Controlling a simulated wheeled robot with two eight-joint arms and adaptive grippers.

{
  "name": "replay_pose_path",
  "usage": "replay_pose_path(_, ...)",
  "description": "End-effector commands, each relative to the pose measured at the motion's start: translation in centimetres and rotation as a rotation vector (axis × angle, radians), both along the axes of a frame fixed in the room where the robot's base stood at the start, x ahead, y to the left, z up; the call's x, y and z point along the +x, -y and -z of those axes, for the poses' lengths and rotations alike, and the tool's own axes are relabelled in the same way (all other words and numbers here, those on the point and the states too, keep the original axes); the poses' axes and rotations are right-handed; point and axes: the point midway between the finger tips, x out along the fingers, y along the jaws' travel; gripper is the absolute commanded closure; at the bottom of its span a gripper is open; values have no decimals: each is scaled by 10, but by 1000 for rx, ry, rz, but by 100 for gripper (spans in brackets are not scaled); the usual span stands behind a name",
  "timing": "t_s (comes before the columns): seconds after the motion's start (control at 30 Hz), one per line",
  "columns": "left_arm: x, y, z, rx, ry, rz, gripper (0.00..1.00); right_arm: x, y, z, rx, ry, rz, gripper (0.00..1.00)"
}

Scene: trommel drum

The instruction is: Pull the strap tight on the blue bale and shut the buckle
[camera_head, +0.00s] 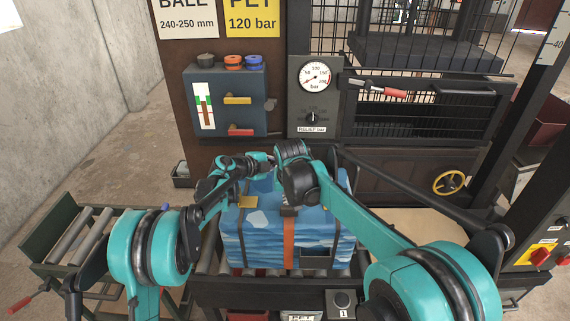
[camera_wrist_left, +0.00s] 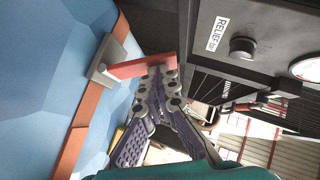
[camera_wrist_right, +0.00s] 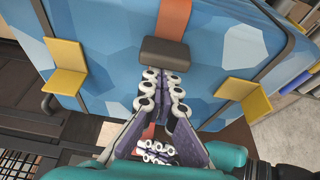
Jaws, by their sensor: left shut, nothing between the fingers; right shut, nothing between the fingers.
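The blue bale (camera_head: 258,237) sits on rollers in front of the press, with an orange strap (camera_head: 289,243) running down its front. A dark block (camera_wrist_right: 165,52), which looks like part of the buckle, lies on the strap in the right wrist view. My right gripper (camera_wrist_right: 163,78) is shut and empty, its tips at the block's edge; contact is unclear. My left gripper (camera_wrist_left: 158,76) is shut and empty. Its tips are beside a red-orange strap tail (camera_wrist_left: 143,66) that sticks out from a grey buckle piece (camera_wrist_left: 108,60). In the head view my right wrist hides much of the bale top.
Yellow corner pieces (camera_wrist_right: 68,68) sit on the bale edges. The press front with a pressure gauge (camera_head: 315,77) and relief knob stands close behind the bale. A blue-grey panel (camera_head: 230,103) is at the back left. A roller table (camera_head: 80,240) stands at the left.

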Motion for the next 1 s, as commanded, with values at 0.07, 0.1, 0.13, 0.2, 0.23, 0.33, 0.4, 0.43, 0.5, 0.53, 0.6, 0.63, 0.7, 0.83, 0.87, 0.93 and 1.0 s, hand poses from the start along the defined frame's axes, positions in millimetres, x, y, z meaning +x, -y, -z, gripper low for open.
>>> replay_pose_path(0.07, 5, 0, 0, 1, -59, 0, 100, -6, -1, 4, 0, -17, -1, 100)
replay_pose_path(0.1, 8, 0, 0, 1, -93, 0, 100, -6, -1, 4, 0, -17, -1, 100)
replay_pose_path(0.13, 10, 0, 1, 0, -120, 0, 100, -6, -1, 4, 0, -17, -1, 100)
replay_pose_path(0.2, 15, 0, 1, 1, -186, 1, 100, -6, -1, 4, 0, -17, -1, 100)
replay_pose_path(0.23, 17, 0, 2, 2, -214, 0, 100, -6, -1, 4, 0, -17, -1, 100)
replay_pose_path(0.33, 23, 0, 4, 1, -311, 0, 100, -6, -1, 4, 0, -17, -1, 100)
replay_pose_path(0.4, 28, 0, 6, 1, -373, -1, 100, -6, -1, 4, 0, -17, -1, 100)
replay_pose_path(0.43, 29, 0, 7, 2, -391, -1, 100, -6, -1, 4, 0, -17, -1, 100)
replay_pose_path(0.5, 33, 0, 9, 2, -410, -2, 100, -6, -1, 4, 0, -17, -1, 100)
replay_pose_path(0.53, 34, 0, 10, 2, -410, -2, 100, -6, -1, 4, 0, -17, -1, 100)
replay_pose_path(0.6, 38, 0, 12, 1, -408, -2, 100, -6, -1, 4, 0, -17, -1, 100)
replay_pose_path(0.63, 40, 0, 14, 2, -408, -3, 100, -6, -1, 4, 0, -17, -1, 100)
replay_pose_path(0.7, 44, 0, 16, 1, -408, -2, 100, -6, -1, 4, 0, -17, -1, 100)
replay_pose_path(0.83, 50, 0, 22, 1, -407, -2, 100, -6, -1, 4, 0, -17, -1, 100)
replay_pose_path(0.87, 51, 0, 23, 1, -407, -2, 100, -6, -1, 4, 0, -17, -1, 100)
replay_pose_path(0.93, 54, 0, 26, 1, -407, -2, 100, -6, -1, 4, 0, -17, -1, 100)
replay_pose_path(1.0, 56, 0, 29, 1, -406, -2, 100, -6, -1, 4, 0, -17, -1, 100)
